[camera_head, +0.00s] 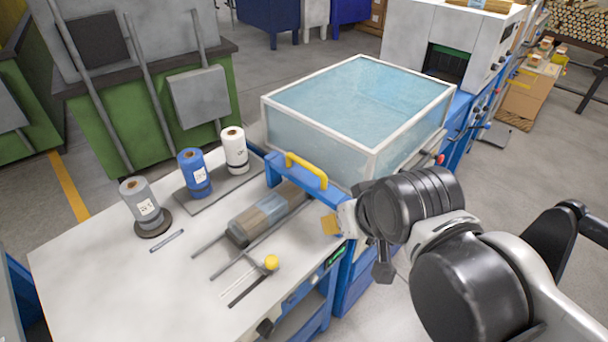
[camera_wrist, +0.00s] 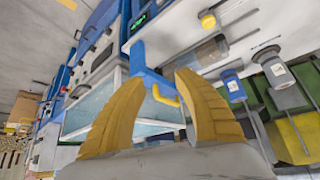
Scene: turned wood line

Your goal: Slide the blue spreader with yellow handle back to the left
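The blue spreader (camera_head: 318,191) is a bar lying across the right end of the worktable, next to the clear tank. Its arched yellow handle (camera_head: 305,164) stands on top. In the wrist view the blue spreader (camera_wrist: 146,68) and yellow handle (camera_wrist: 166,97) appear between my fingers, beyond them. My gripper (camera_wrist: 160,80) is open, its two yellow fingers spread with nothing held. In the head view only a yellow finger of my gripper (camera_head: 331,224) shows, in front and to the right of the spreader; the rest is hidden behind my wrist.
The clear tank with a white frame (camera_head: 372,152) stands behind the spreader. A wrapped roll (camera_head: 262,216) lies left of it on the worktable (camera_head: 110,285). A yellow knob (camera_head: 271,262) is in front. Grey, blue (camera_head: 194,172) and white rolls stand upright farther left.

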